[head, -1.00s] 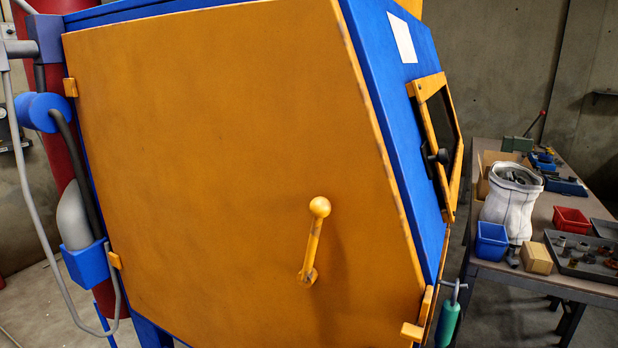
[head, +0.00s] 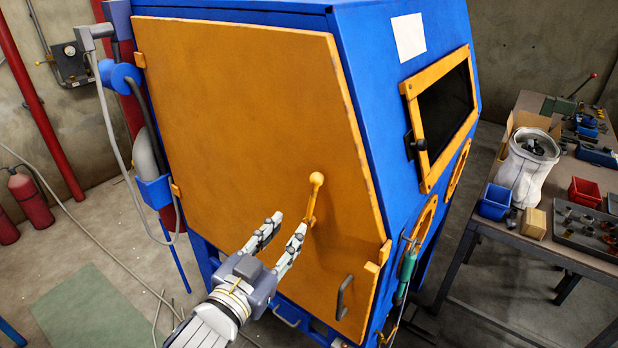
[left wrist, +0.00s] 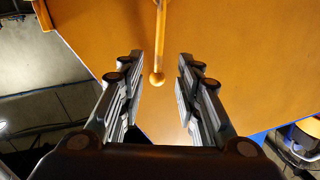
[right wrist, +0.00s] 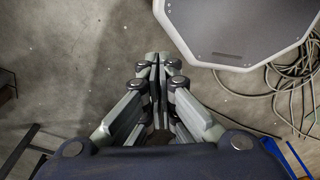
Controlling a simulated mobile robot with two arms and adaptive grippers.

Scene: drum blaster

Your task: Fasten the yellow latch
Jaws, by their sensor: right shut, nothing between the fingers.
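The yellow latch (head: 314,196) is a lever with a ball knob at its upper end, on the orange side door (head: 235,110) of a blue cabinet. It stands nearly upright, leaning slightly right. The door looks flush with the cabinet side. My left gripper (head: 285,224) is open, its fingers just left of and below the latch's lower end. In the left wrist view, the latch (left wrist: 160,35) shows centred beyond the open fingers, with no visible contact. My right gripper (right wrist: 158,58) is shut and empty above the floor, and is out of the head view.
A dark curved handle (head: 343,297) is on the door's lower right. A yellow catch block (head: 373,266) sits at its right edge. A teal tool (head: 407,265) hangs by the front corner. A workbench (head: 500,240) stands right. Coiled cables (right wrist: 285,95) lie on the floor.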

